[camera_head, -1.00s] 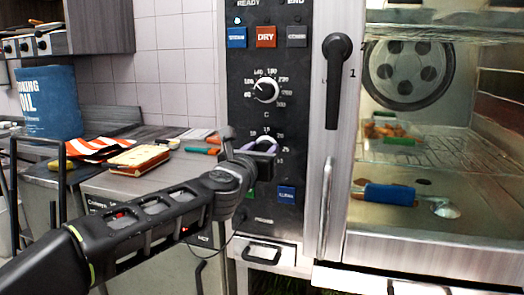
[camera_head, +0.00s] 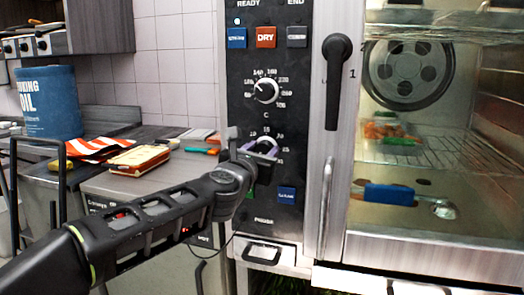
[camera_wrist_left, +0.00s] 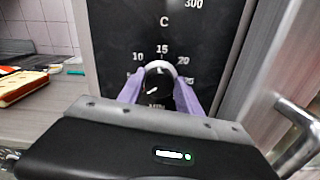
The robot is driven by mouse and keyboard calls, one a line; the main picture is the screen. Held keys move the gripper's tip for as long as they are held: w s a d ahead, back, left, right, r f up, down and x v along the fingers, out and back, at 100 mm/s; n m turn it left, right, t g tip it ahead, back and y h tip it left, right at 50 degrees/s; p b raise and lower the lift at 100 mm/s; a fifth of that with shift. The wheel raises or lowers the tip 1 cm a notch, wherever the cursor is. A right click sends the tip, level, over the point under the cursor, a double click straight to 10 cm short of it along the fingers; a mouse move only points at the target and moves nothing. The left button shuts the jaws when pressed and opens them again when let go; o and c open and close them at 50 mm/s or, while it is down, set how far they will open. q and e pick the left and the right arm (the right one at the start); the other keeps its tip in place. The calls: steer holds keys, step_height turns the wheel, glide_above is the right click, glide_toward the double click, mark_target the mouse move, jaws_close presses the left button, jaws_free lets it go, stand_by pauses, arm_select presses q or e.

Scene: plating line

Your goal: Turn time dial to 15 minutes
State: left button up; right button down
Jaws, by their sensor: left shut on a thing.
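The time dial (camera_wrist_left: 158,84) is on the oven's black control panel, below the temperature dial, with marks 5, 10, 15, 20 and 25 around it. A short pale line on its face points to the lower left in the left wrist view; its exact setting is hard to read. My left gripper (camera_wrist_left: 160,92) is shut on the dial, with one purple finger on each side of it. In the head view the gripper (camera_head: 262,149) covers most of this dial. My right gripper is not in view.
The temperature dial (camera_head: 266,90) sits above, with coloured buttons over it. The oven door handle (camera_head: 336,80) is close on the right. A blue button (camera_head: 287,195) is below.

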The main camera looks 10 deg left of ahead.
arm_select(q)
steer(key=m+p, duration=0.1)
steer(key=m, duration=0.5)
steer(key=shift+d, duration=0.15)
steer(key=m+p, duration=0.1)
steer(key=m, duration=0.5)
steer(key=shift+p, duration=0.4)
steer(key=m+p, duration=0.1)
steer(key=m, duration=0.2)
steer(key=m+p, duration=0.1)
steer(key=m, duration=0.2)
steer(key=shift+f+m, duration=0.2)
steer(key=shift+m, duration=0.2)
steer(key=m+p, duration=0.1)
steer(key=m, duration=0.2)
steer(key=shift+f+m+p, duration=0.2)
steer(key=shift+m+p, duration=0.55)
steer(key=shift+m, duration=0.95)
steer(key=o, duration=1.3)
steer(key=shift+o, duration=0.2)
